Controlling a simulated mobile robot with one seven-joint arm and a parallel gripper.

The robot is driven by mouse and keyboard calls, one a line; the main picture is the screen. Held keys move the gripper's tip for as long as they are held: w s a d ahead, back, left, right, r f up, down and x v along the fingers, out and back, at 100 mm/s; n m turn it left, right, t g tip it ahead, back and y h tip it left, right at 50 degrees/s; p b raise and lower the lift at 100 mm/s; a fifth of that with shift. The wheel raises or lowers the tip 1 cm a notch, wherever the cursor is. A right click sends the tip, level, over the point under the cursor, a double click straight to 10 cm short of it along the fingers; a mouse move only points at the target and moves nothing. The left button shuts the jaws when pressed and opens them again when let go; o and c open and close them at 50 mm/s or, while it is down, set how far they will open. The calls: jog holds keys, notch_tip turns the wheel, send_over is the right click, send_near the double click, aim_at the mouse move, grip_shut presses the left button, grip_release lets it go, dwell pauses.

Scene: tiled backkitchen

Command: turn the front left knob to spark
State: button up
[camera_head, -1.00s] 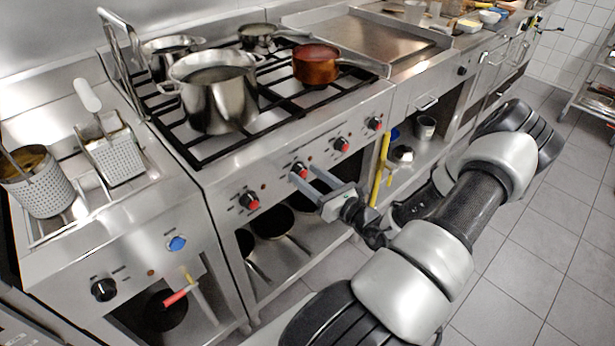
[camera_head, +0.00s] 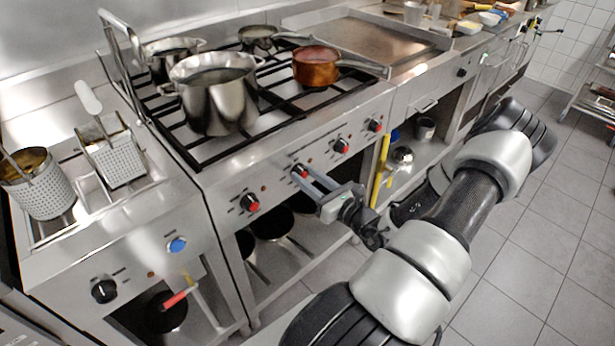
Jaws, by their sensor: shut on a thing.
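A row of black-and-red knobs runs along the stove's steel front panel. The leftmost knob (camera_head: 250,203) stands free. My gripper (camera_head: 303,173) is shut on the second knob from the left (camera_head: 299,170), its fingers on either side and partly hiding it. The third knob (camera_head: 341,146) and the rightmost knob (camera_head: 375,125) are untouched. The panel markings are too small to read, so I cannot tell the held knob's setting.
Above the knobs, the stove top (camera_head: 215,150) holds a large steel pot (camera_head: 213,95), a copper pan (camera_head: 316,68) and other pots. A fryer with baskets (camera_head: 112,157) stands at left. A yellow bar (camera_head: 380,170) hangs right of the gripper. Floor is free at right.

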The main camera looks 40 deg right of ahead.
jog(key=n, duration=0.3)
jog(key=shift+a+n, duration=0.1)
jog(key=shift+n, duration=1.8)
jog(key=o, duration=1)
jog(key=shift+o, duration=0.2)
jog(key=shift+s, duration=0.1)
jog(key=s+d+p, duration=0.1)
jog(key=s, duration=1.6)
jog(key=shift+d, duration=0.15)
jog(key=shift+s, duration=0.1)
